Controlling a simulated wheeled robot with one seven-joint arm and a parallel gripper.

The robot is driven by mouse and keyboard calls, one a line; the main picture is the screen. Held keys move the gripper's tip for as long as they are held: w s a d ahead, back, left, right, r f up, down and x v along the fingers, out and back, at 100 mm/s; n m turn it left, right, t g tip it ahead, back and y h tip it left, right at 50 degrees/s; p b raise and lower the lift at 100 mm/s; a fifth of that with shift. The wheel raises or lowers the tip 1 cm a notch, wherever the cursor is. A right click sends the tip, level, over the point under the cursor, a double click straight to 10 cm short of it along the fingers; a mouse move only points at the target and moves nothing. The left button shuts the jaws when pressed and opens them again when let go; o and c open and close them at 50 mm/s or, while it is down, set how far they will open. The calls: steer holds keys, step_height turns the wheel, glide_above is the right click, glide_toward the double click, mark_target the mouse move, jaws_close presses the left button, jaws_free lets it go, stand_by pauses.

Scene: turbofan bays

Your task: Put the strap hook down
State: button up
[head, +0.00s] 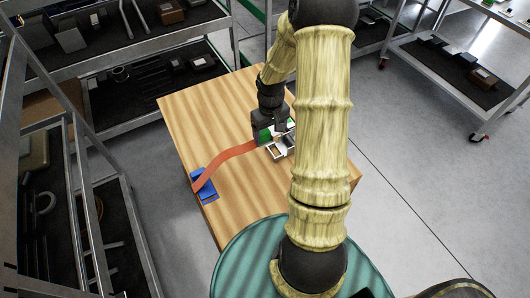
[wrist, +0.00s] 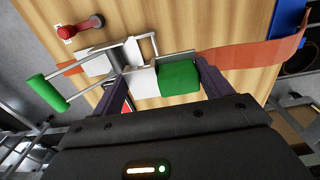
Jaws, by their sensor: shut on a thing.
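In the wrist view my gripper (wrist: 168,78) is shut on the strap hook, which shows as a green block (wrist: 180,79) with a pale plate beside it. The same green shows beside my gripper (head: 270,125) in the head view. The orange strap (head: 232,157) runs from there to a blue block (head: 204,186) on the table's left side. A metal ratchet frame with a green tube handle (wrist: 47,90) is left of the fingers, close to the held hook. I cannot tell whether the hook touches it or the table.
The wooden table (head: 190,115) is mostly bare around the strap. A red knob (wrist: 82,27) stands on it in the wrist view. Loaded shelves (head: 150,95) stand behind and left; a wheeled rack (head: 465,80) stands at the right. Grey floor is clear between.

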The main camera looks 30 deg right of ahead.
mark_target(271, 139)
step_height(271, 139, down, 4)
steer(key=shift+s+d+f, duration=0.1)
steer(key=shift+f, duration=0.1)
steer(key=shift+f, duration=0.1)
steer(key=shift+f, duration=1.8)
steer(key=shift+f+b, duration=0.25)
steer(key=shift+b, duration=0.1)
steer(key=o, duration=1.1)
steer(key=shift+r, duration=0.1)
